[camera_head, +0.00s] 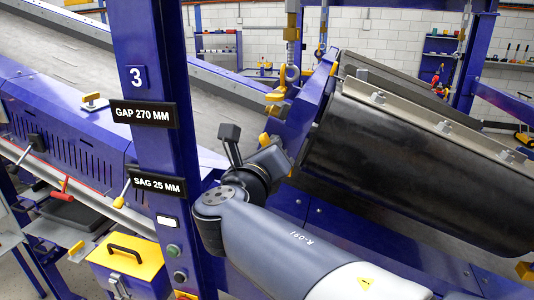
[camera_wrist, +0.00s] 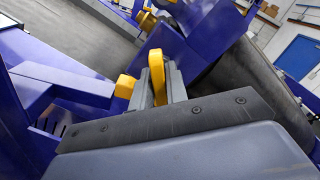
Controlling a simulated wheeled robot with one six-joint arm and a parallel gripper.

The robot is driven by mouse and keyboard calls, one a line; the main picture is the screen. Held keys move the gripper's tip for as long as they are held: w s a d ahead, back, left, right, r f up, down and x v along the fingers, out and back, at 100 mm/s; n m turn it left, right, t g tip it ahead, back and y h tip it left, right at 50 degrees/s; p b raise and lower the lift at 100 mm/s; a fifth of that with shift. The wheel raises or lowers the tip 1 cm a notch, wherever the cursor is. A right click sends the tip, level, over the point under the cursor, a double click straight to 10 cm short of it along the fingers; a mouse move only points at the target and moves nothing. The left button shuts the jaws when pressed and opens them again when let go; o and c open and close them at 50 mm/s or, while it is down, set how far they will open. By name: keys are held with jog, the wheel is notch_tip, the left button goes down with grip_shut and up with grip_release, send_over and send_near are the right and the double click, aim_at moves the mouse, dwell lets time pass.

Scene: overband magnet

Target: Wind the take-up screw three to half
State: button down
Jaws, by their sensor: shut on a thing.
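A yellow handle (camera_wrist: 156,70) stands upright between the grey fingers of my gripper (camera_wrist: 158,92) in the wrist view, and the gripper is shut on it. I take it for the handle of take-up screw three; the screw itself is hidden. In the head view my gripper (camera_head: 277,148) reaches to the blue frame left of the black belt roll, with a bit of yellow (camera_head: 264,139) showing beside it. A blue post carries a sign with the number 3 (camera_head: 137,77). How far the screw is wound cannot be seen.
The post (camera_head: 150,145) stands close left of my arm, with plates reading GAP 270 MM (camera_head: 143,114) and SAG 25 MM (camera_head: 158,186). The black belt roll (camera_head: 400,150) lies to the right. A yellow block (camera_wrist: 125,87) sits left of the fingers.

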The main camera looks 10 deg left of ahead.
jog(key=shift+n, duration=0.4)
jog(key=n, duration=0.4)
jog(key=shift+n, duration=0.3)
jog(key=n, duration=0.4)
jog(key=shift+n, duration=0.4)
jog(key=c, duration=1.3)
grip_release()
